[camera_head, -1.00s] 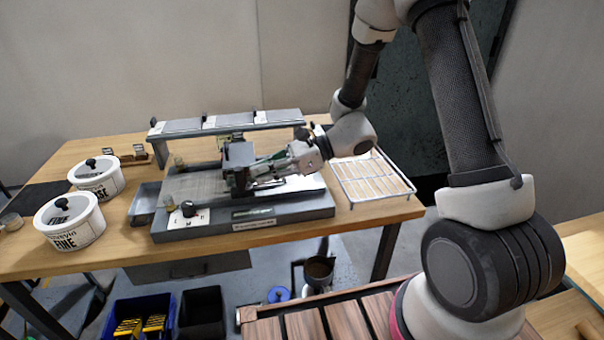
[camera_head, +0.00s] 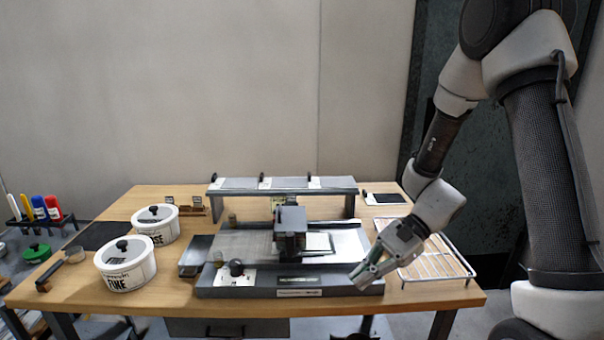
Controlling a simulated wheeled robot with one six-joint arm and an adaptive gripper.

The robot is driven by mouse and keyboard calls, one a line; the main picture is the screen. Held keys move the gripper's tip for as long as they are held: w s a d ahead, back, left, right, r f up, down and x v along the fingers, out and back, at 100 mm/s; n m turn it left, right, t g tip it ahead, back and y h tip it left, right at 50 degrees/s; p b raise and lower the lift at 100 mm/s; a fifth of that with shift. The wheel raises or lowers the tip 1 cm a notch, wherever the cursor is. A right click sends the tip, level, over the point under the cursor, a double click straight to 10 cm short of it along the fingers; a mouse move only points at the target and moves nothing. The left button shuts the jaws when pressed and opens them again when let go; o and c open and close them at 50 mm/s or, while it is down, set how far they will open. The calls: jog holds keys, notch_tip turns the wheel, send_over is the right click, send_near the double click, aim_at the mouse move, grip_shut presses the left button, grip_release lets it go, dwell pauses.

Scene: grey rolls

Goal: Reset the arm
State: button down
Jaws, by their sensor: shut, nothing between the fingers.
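My arm comes in from the right side of the head view. My gripper (camera_head: 362,277) is shut and empty. It points down and to the left, in front of the right end of the grey machine (camera_head: 330,291) on the wooden table. Whether its fingertips touch the machine's edge I cannot tell. A dark block (camera_head: 291,222) stands upright on the machine's bed, to the left of my gripper and apart from it.
A wire rack (camera_head: 437,258) lies right of the machine, partly behind my gripper. A grey raised shelf (camera_head: 285,184) stands behind. Two white lidded tubs, one marked FINE (camera_head: 125,268), stand left. The table's front edge (camera_head: 420,302) is clear at right.

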jog(key=s+d+r+n+t+h, duration=0.4)
jog(key=s+d+r+n+h, duration=0.1)
jog(key=d+r, duration=0.4)
jog(key=s+d+r+n+t+h, duration=0.4)
jog(key=s+d+r+n+h, duration=0.1)
jog(key=d+r, duration=0.5)
jog(key=d+n, duration=0.1)
jog(key=d, duration=0.1)
jog(key=shift+d+r, duration=0.3)
jog(key=shift+d, duration=0.1)
